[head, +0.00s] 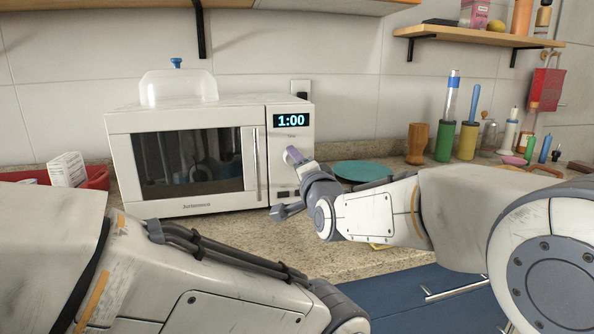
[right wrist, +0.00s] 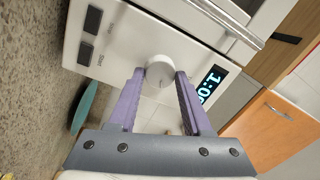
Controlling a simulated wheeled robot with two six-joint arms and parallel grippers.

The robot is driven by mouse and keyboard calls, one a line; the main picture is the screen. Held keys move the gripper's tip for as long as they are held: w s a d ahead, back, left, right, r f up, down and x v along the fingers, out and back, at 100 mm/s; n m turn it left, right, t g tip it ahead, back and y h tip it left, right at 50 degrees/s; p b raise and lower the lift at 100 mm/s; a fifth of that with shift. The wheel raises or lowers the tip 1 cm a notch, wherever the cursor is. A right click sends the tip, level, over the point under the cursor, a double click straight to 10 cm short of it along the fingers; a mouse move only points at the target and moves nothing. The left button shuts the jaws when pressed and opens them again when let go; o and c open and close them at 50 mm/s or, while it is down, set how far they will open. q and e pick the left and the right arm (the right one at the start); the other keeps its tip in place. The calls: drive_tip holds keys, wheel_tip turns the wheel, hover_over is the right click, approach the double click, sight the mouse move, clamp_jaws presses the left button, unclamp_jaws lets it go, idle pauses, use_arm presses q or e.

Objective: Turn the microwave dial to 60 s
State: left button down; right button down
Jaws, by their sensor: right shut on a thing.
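The white microwave (head: 120,165) stands on the counter with its door shut. Its display (head: 291,121) glows 1:00 in blue; in the right wrist view it shows rotated and partly cut off (right wrist: 211,84). The round white dial (right wrist: 159,72) sits on the panel below the display. My right gripper (head: 293,156) is at the dial, its purple fingers on either side and shut on it. In the head view the gripper largely hides the dial. My left arm crosses the lower left of the head view; its gripper is out of frame.
A clear cover with a blue knob (head: 178,85) sits on the microwave. A teal plate (head: 362,171) lies on the counter right of it. A red container (head: 95,178) is at left. Several bottles and utensils stand at right, under a wall shelf (head: 470,36).

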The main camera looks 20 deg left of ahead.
drive_tip(key=shift+m, duration=0.3)
drive_tip(key=shift+c, duration=1.7)
unclamp_jaws()
drive_tip(key=shift+s, duration=0.1)
drive_tip(key=v, duration=1)
drive_tip(key=shift+b, duration=0.45)
drive_tip(key=shift+s+d+f, duration=0.1)
drive_tip(key=shift+d, duration=0.05)
